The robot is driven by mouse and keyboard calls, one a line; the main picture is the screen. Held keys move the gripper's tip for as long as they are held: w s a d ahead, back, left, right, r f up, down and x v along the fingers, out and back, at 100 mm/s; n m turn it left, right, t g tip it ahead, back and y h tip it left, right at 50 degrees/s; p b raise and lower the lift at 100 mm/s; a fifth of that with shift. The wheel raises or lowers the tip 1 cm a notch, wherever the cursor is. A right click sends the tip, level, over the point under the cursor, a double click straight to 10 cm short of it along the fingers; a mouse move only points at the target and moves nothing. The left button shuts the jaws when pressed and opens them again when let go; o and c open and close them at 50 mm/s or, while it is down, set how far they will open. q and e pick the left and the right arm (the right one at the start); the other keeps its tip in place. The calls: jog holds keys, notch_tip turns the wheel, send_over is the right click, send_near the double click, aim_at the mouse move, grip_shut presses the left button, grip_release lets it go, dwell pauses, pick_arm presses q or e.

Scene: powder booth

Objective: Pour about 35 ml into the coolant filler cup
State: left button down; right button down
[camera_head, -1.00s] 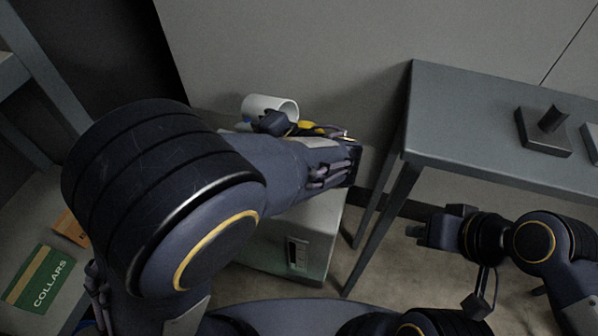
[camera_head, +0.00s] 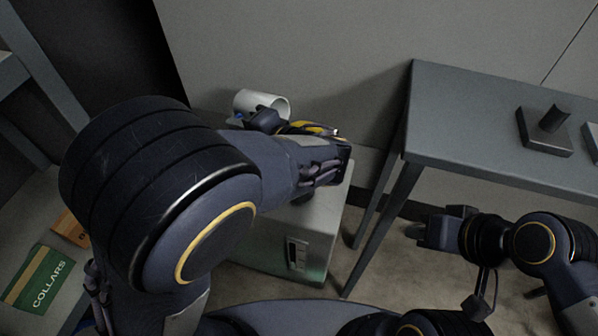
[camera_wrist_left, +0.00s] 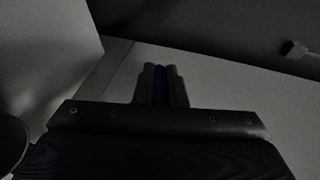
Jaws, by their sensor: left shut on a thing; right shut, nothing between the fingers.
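A white cylindrical vessel (camera_head: 249,100) is held tilted well over in the head view, its open end toward the right. A small blue part shows beside its lower left. My left gripper (camera_head: 262,119) is at the vessel's near side, largely covered by its own wrist. In the left wrist view its fingers (camera_wrist_left: 160,70) are shut on a narrow blue piece, which looks like the vessel's handle. No liquid stream is visible. I cannot make out the coolant filler cup; my left arm covers part of the grey cabinet top. My right gripper (camera_head: 424,233) is shut and empty.
The grey cabinet (camera_head: 318,225) with a small front panel stands below my left arm. A grey table (camera_head: 465,125) at the right carries a dark block with a post (camera_head: 545,130). A green COLLARS box (camera_head: 42,280) lies at lower left. A wall closes the back.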

pick_arm(q)
jog(key=r+p, duration=0.1)
jog(key=p, duration=0.1)
jog(key=r+g+h+p, duration=0.1)
jog(key=shift+w+a+h+p, duration=0.1)
jog(key=shift+a+h+p, duration=0.1)
jog(key=shift+h+p, duration=0.15)
jog(key=shift+a+f+g+h+p, duration=0.2)
jog(key=shift+f+g+h+p, duration=0.1)
jog(key=shift+f+g+h, duration=0.45)
jog(key=shift+d+p, duration=0.1)
jog(key=shift+p, duration=0.25)
jog(key=shift+d+f+g+h, duration=0.1)
jog(key=shift+f+g+h, duration=0.15)
jog(key=shift+h, duration=0.05)
jog(key=shift+d+r, duration=0.1)
jog(key=shift+r, duration=0.1)
jog(key=shift+s+r+g+h+p, duration=0.2)
jog(key=shift+r+g+h+p, duration=0.15)
jog(key=shift+p, duration=0.45)
jog(key=shift+f+h, duration=0.1)
jog(key=shift+h, duration=0.15)
jog(key=shift+d+f, duration=0.1)
